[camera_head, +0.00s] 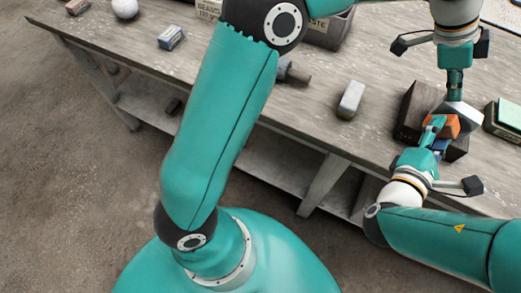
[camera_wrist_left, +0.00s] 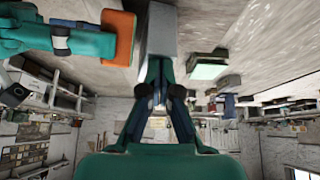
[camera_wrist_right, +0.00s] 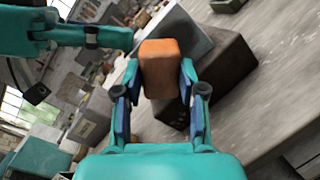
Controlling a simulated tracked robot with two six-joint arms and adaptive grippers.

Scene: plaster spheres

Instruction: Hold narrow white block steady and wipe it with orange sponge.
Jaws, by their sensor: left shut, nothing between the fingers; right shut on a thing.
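The narrow white block (camera_head: 462,112) lies on a dark block (camera_head: 418,106) at the right of the bench. It also shows in the left wrist view (camera_wrist_left: 158,32) and the right wrist view (camera_wrist_right: 188,42). My left gripper (camera_head: 455,93) is above it, shut and empty, its fingertips at the block; I cannot tell whether they touch. My right gripper (camera_head: 434,132) is shut on the orange sponge (camera_head: 443,125), which sits against or very close to the white block's near side. The sponge is plain in the right wrist view (camera_wrist_right: 158,68). The fingers hide part of the block.
A green-topped box (camera_head: 507,115) stands close by on the right. A pale grey block (camera_head: 350,99) lies left of the dark block, with bare bench between. A lettered crate (camera_head: 330,30) and a small blue-and-white box (camera_head: 171,37) are farther left. The bench's front edge is near my right arm.

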